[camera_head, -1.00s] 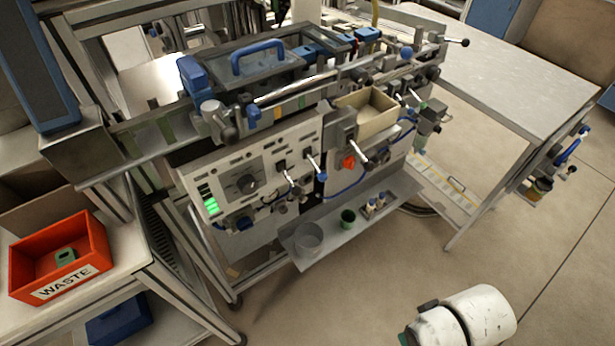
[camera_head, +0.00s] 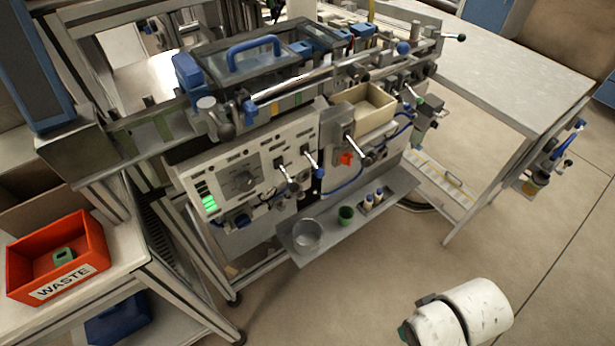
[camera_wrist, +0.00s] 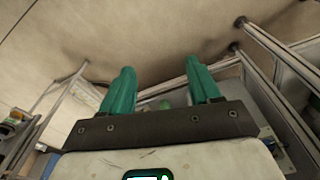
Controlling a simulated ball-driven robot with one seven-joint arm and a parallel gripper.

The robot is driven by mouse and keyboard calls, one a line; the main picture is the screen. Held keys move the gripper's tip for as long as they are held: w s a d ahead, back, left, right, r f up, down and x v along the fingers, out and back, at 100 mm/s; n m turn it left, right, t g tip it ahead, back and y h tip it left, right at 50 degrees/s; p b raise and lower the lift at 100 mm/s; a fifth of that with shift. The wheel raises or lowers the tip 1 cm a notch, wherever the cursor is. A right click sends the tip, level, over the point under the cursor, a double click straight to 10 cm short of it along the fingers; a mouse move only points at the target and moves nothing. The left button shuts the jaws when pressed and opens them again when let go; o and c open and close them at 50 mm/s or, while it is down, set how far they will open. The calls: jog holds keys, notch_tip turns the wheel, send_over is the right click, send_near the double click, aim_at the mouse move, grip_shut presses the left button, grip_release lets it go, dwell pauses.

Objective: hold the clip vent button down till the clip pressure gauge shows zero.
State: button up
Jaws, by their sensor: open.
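The machine's pale control panel (camera_head: 262,150) faces the aisle in the head view. The labels are too small to read, so I cannot tell which parts are the clip vent button and clip pressure gauge. My gripper (camera_wrist: 160,68) shows in the wrist view with its two green fingers apart and nothing between them. It points toward the floor and machine frame, touching nothing visible. The head view shows only my white arm, at lower right, well clear of the panel.
A red waste bin (camera_head: 58,258) stands at left. A metal table (camera_head: 510,80) is at right. Open floor lies in front.

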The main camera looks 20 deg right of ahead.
grip_shut()
dwell(0.3)
dwell(1.1)
